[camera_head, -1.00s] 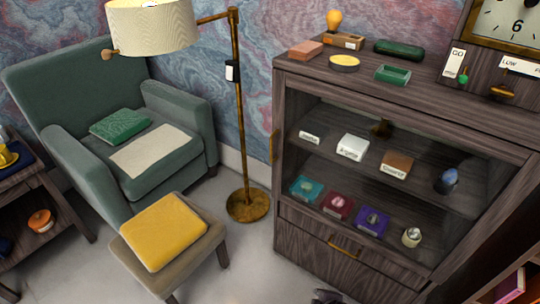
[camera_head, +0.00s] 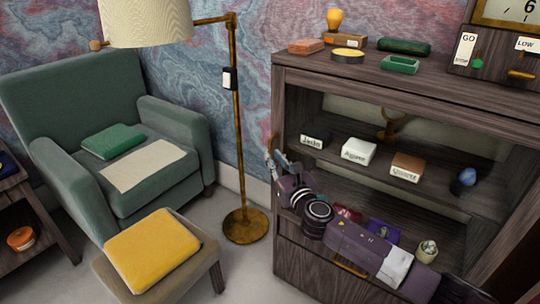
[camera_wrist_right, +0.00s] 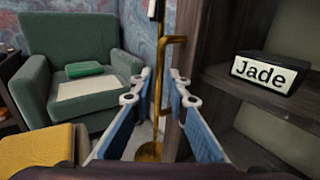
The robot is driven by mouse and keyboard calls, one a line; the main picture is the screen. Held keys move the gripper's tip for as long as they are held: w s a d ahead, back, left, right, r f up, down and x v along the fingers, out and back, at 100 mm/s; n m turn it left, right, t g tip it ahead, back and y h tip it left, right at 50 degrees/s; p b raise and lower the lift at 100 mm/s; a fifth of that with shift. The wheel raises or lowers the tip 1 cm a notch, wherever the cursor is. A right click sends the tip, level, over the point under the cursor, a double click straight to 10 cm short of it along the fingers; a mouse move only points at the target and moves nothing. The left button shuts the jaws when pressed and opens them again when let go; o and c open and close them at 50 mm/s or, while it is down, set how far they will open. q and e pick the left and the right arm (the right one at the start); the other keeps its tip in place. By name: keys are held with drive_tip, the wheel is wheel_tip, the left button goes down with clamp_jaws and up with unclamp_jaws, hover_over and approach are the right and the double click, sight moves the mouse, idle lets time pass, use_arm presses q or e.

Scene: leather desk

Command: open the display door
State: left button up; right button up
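The display cabinet (camera_head: 390,72) is dark wood with shelves behind its front. Its glass door is hard to make out, and I see no swung-out panel. A brass handle (camera_wrist_right: 176,39) is at the cabinet's left front edge in the right wrist view. My right gripper (camera_head: 274,158) reaches across the cabinet's lower front to that edge. In the right wrist view its two blue-padded fingers (camera_wrist_right: 160,84) are apart, with the handle ahead between their tips. I cannot tell whether they touch it. My left gripper is not in view.
Inside are a Jade label (camera_head: 315,140), an Agate block (camera_head: 358,151) and a Quartz block (camera_head: 406,167). A brass floor lamp (camera_head: 238,130) stands just left of the cabinet. A green armchair (camera_head: 70,90) and yellow-cushioned stool (camera_head: 150,250) are further left. Small boxes lie on the cabinet top.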

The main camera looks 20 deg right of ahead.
sight(270, 152)
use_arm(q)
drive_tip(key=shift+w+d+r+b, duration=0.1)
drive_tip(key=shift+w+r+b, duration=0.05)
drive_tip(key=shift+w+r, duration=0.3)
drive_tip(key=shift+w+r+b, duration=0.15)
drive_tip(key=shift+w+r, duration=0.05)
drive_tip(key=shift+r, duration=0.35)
use_arm(e)
drive_tip(key=shift+w+a, duration=0.15)
drive_tip(key=shift+w, duration=1.75)
drive_tip(key=shift+c, duration=0.3)
clamp_jaws()
